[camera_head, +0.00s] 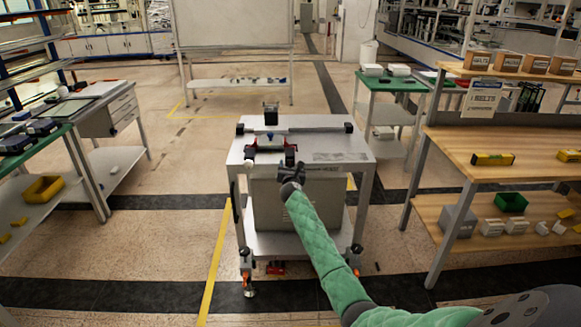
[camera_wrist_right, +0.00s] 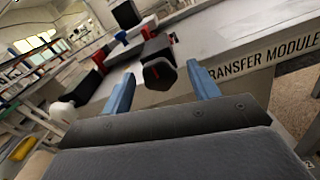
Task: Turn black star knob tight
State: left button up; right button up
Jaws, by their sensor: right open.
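A black faceted knob (camera_wrist_right: 160,73) shows in the right wrist view, in front of a black block with a red part beside it. My right gripper (camera_wrist_right: 160,71) has two blue fingers spread apart, one on each side of the knob in the picture. Gaps show between the knob and both fingers; depth is hard to judge. In the head view, my right gripper (camera_head: 291,171) is over the near edge of the grey metal cart (camera_head: 345,140), close to its black fittings. There the knob cannot be told apart clearly from the dark gripper. My left gripper is out of view.
The cart top also carries a black upright block (camera_head: 270,113) and a blue-and-red fitting (camera_head: 270,139). A wooden shelf bench (camera_head: 450,150) stands to the right, a green-topped bench (camera_head: 30,155) to the left.

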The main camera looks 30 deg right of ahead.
jog(key=shift+w+d, duration=0.1)
jog(key=shift+w, duration=0.05)
jog(key=c, duration=1)
